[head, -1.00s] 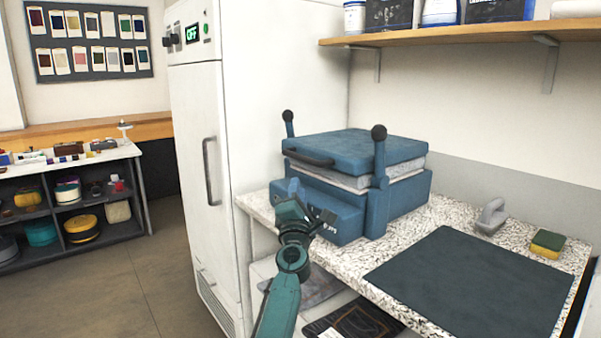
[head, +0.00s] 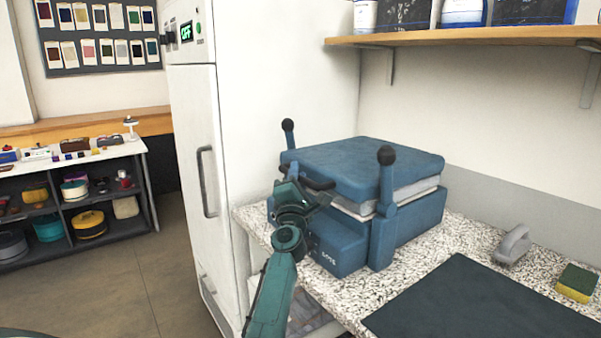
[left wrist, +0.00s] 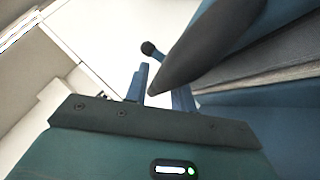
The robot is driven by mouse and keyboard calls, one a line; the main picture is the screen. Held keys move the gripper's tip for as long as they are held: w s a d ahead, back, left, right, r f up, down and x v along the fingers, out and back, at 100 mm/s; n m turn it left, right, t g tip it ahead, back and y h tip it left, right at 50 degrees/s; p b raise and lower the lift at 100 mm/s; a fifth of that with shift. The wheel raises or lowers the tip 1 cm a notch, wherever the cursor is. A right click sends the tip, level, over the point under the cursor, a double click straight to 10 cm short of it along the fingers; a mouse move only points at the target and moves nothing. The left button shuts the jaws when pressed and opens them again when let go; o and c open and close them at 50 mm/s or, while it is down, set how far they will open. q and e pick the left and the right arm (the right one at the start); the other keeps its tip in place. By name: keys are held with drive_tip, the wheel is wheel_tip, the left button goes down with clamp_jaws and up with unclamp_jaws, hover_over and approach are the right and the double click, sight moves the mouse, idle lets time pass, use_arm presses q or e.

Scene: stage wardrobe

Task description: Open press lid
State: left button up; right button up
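The blue press (head: 345,245) stands on the speckled counter. Its padded lid (head: 365,165) is down over a pale layer. A dark bar handle (head: 318,183) is on the lid's front edge, partly hidden by my gripper. My left gripper (head: 303,188) is at this handle. In the left wrist view the two blue fingers (left wrist: 163,92) stand apart, and the dark handle (left wrist: 212,45) runs close by, its lower end appearing between them. I cannot tell whether they touch it. My right gripper is not in view.
A tall white cabinet (head: 250,100) is close on the left. A dark mat (head: 480,305), a grey hand tool (head: 513,245) and a sponge (head: 577,283) lie to the right. A wooden shelf (head: 470,41) hangs above.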

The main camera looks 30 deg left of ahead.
use_arm(q)
drive_tip(key=shift+s, duration=0.1)
clamp_jaws()
drive_tip(key=shift+r, duration=0.1)
